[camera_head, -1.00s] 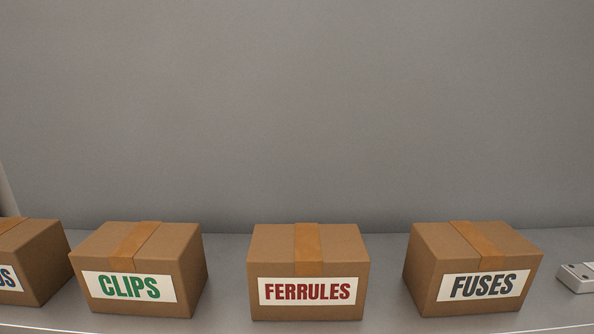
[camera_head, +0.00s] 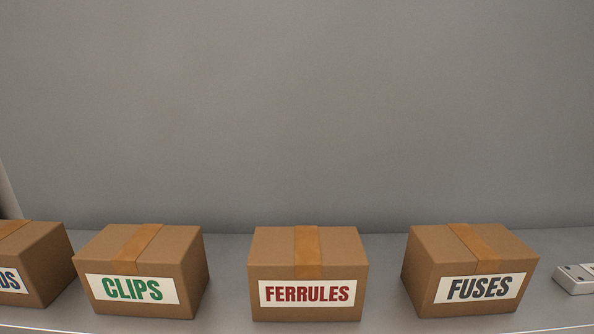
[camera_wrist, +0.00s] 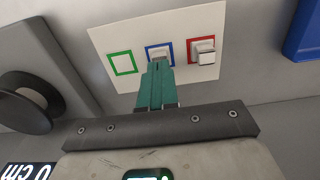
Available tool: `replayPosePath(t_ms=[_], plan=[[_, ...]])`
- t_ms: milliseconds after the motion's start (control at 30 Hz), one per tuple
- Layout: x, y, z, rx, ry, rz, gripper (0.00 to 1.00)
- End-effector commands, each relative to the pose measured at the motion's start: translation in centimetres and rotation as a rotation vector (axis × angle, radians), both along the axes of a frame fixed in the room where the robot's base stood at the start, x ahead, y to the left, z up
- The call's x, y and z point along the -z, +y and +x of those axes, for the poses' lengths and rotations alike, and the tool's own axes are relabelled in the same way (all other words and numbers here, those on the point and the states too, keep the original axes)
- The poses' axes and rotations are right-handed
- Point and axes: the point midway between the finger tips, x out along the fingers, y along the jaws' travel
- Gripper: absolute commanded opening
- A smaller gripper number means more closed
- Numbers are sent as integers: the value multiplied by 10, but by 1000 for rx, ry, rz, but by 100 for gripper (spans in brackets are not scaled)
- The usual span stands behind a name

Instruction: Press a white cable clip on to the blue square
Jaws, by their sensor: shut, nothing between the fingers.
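In the wrist view a pale card (camera_wrist: 104,42) carries a green square (camera_wrist: 110,66), a blue square (camera_wrist: 148,48) and a red square (camera_wrist: 190,44) outline in a row. My gripper (camera_wrist: 158,64) has teal fingers that are shut and empty, with the tips over the lower part of the blue square. A pale shape shows inside the blue outline just beyond the tips; the fingers partly hide it, and I cannot tell whether it is a clip. A white cable clip (camera_wrist: 206,57) stands out from the red square. The green square looks empty.
In the wrist view a dark round part (camera_wrist: 25,100) is at left and a blue object (camera_wrist: 308,30) at upper right. In the head view boxes marked CLIPS (camera_head: 140,288), FERRULES (camera_head: 307,293) and FUSES (camera_head: 479,287) stand on a grey shelf. A pale block (camera_head: 576,277) is at far right.

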Motion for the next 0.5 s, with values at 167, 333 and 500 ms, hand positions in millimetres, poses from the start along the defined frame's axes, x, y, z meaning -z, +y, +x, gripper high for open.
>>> replayPosePath(t_ms=[167,333,500], plan=[[-19,0,1,0,-3,-1,0],[-32,0,1,0,-4,-3,0],[-43,0,1,0,-5,-4,0]])
